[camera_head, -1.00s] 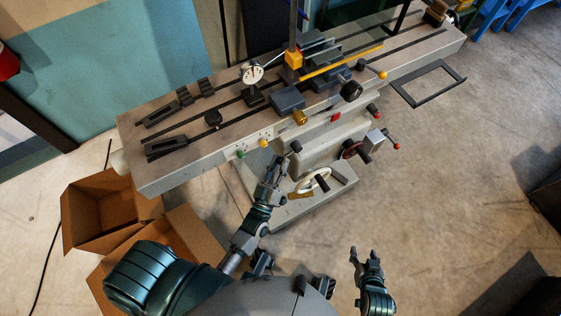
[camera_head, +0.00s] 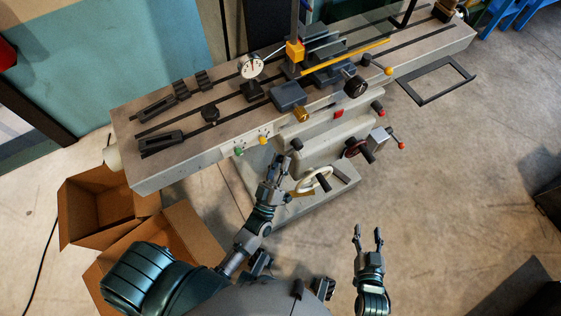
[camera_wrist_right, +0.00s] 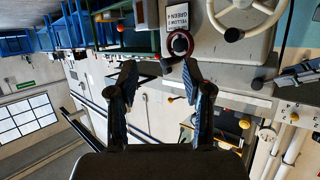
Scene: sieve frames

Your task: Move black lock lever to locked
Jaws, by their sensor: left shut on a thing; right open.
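A machine with a long grey slotted table (camera_head: 228,130) stands in front of me. My left gripper (camera_head: 278,158) is at the machine's front, below the table edge and left of the white handwheel. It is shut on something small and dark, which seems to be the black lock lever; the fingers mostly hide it. A black knob (camera_head: 296,144) shows just beyond its fingertips. My right gripper (camera_head: 368,232) is open and empty over bare floor. Its spread fingers also show in the right wrist view (camera_wrist_right: 160,85), with nothing between them.
A white handwheel (camera_head: 314,180) is close right of my left gripper. Green (camera_head: 239,152) and yellow (camera_head: 263,140) knobs sit on the front edge. Cardboard boxes (camera_head: 98,207) stand at left.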

